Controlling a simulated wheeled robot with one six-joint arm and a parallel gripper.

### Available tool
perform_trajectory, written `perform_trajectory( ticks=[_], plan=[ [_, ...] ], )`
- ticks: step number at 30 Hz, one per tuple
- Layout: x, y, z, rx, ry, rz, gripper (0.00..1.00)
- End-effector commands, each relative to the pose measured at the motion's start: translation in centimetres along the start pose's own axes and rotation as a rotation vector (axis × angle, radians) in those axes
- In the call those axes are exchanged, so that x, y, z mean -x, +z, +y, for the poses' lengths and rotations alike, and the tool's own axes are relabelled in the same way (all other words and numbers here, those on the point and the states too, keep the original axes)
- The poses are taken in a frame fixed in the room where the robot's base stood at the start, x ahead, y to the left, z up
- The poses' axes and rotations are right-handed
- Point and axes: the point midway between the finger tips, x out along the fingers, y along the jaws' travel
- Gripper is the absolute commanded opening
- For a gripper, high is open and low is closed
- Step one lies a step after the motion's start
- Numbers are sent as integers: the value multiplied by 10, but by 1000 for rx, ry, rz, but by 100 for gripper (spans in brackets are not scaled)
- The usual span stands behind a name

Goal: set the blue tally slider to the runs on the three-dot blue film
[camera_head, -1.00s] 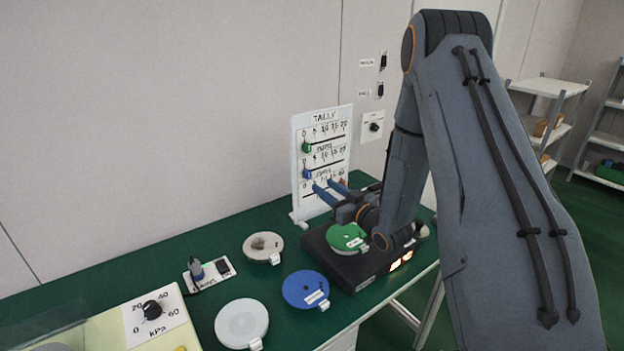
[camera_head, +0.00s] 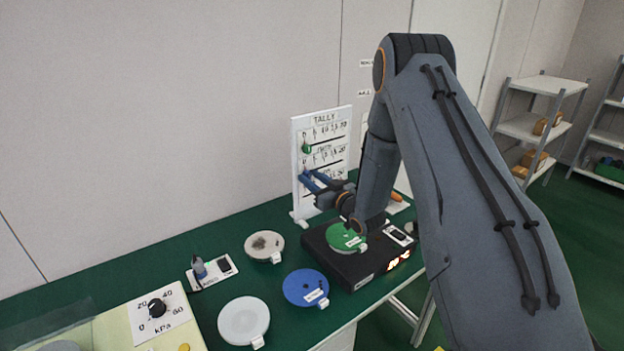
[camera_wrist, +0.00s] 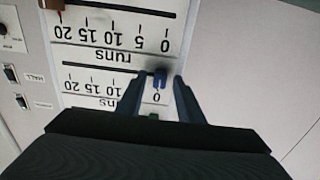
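The white TALLY board (camera_head: 342,137) stands at the back of the bench with scales from 0 to 20. The blue tally slider (camera_wrist: 159,78) shows in the wrist view near the 0 end of its slot. My gripper (camera_wrist: 158,82) is open, with one finger on each side of the slider; I cannot tell whether either touches it. In the head view my gripper (camera_head: 306,181) is at the board's left side and hides the slider there. The blue film disc (camera_head: 299,281) lies on the bench with a white tag; its dots and writing are too small to read.
A green film disc (camera_head: 340,231) sits on a black box (camera_head: 348,268) with lit digits. Grey discs (camera_head: 243,321) lie nearby. The green slider (camera_head: 307,148) is at 0. In the wrist view, a brown slider (camera_wrist: 52,4) sits near 20.

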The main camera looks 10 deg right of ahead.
Motion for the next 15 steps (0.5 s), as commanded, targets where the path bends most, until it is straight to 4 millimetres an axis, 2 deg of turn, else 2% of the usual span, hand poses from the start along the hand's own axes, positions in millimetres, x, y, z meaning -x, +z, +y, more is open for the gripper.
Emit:
perform_trajectory(
  ticks=[1, 6, 12, 15],
  plan=[
    [0, 0, 0, 0, 0, 0, 26],
    [0, 0, 0, 0, 0, 0, 0],
    [0, 0, 1, 0, 0, 0, 0],
    [0, 0, 10, 1, 3, 2, 0]
  ],
)
